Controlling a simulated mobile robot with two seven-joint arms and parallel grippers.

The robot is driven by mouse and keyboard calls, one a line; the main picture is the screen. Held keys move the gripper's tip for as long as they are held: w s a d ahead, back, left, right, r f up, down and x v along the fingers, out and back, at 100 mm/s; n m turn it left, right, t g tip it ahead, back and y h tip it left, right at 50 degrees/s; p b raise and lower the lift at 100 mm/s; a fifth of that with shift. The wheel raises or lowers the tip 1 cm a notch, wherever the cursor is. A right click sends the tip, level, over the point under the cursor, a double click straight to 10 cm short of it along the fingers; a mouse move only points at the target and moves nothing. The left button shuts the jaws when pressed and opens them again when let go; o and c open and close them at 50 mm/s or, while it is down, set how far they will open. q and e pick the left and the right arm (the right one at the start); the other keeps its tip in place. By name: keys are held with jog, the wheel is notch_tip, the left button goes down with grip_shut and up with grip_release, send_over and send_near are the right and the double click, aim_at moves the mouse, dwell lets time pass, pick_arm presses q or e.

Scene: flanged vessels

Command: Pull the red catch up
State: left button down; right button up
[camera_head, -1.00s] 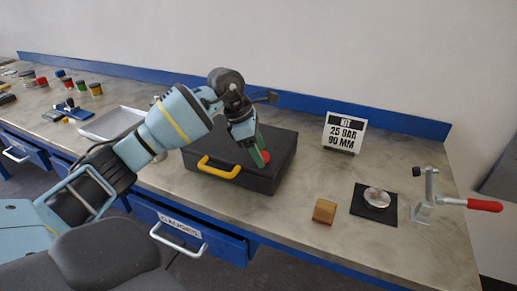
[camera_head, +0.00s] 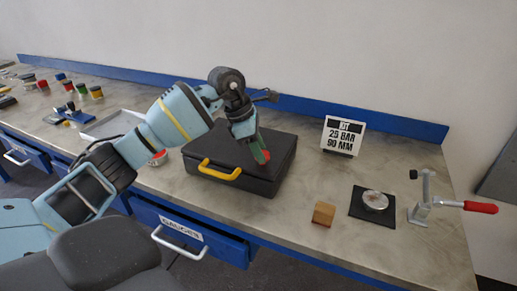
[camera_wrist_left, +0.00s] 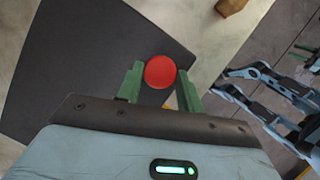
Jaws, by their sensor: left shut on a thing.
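The red catch is a round red knob on the black case (camera_head: 220,155). Only a small part of the red catch (camera_head: 266,154) shows beside my fingers in the head view. In the left wrist view the red catch (camera_wrist_left: 160,72) sits between the two green fingers. My left gripper (camera_head: 261,157) comes down over the front right part of the case lid and is shut on the catch. The case is closed, with a yellow handle (camera_head: 219,169) at its front.
Right of the case are a wooden block (camera_head: 323,213), a metal disc (camera_head: 375,200) on a black plate, a red-handled clamp (camera_head: 481,207) and a sign (camera_head: 342,135). A grey tray (camera_head: 113,124) and small jars stand left. The bench between case and block is clear.

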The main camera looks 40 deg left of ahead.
aim_at(249, 163)
pick_arm(q)
jog(key=c, duration=1.2)
grip_release()
jog(key=shift+r, duration=0.1)
jog(key=o, duration=0.3)
pick_arm(e)
jog(key=shift+s+f, duration=0.1)
jog(key=shift+s, duration=0.2)
pick_arm(q)
jog(key=v, duration=0.7)
jog(key=shift+a+r, duration=0.2)
jog(key=shift+r, duration=0.15)
pick_arm(e)
jog(key=shift+w, duration=0.3)
pick_arm(q)
jog(key=shift+s, duration=0.15)
pick_arm(e)
jog(key=shift+s, duration=0.25)
pick_arm(q)
jog(key=shift+f, duration=0.1)
pick_arm(e)
jog(key=shift+s, duration=0.1)
